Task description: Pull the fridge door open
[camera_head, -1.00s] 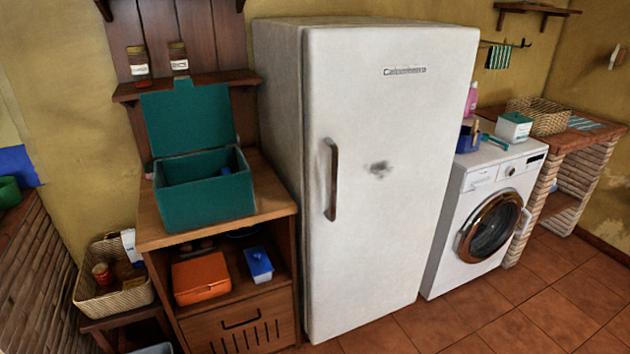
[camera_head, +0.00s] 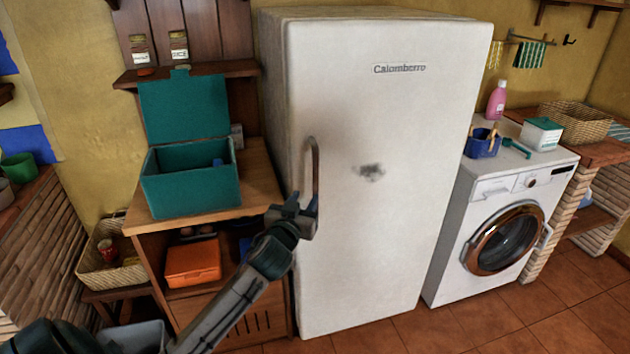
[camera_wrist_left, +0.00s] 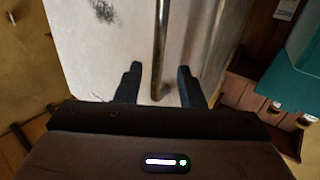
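The white fridge (camera_head: 400,220) stands upright in the middle of the head view, and its door looks shut. Its long vertical handle (camera_head: 315,160) is on the left side of the door. My left gripper (camera_head: 307,203) is at the lower end of the handle. In the left wrist view the gripper (camera_wrist_left: 158,85) is open, and the metal handle (camera_wrist_left: 160,45) runs between its two fingers, with a gap visible on each side. The lower end of the handle lies between the fingertips. My right gripper is not in view.
A wooden cabinet (camera_head: 262,180) with an open teal box (camera_head: 190,185) stands left of the fridge, close to my left arm. A white washing machine (camera_head: 480,245) stands to the right. The tiled floor (camera_head: 460,325) before the fridge looks clear.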

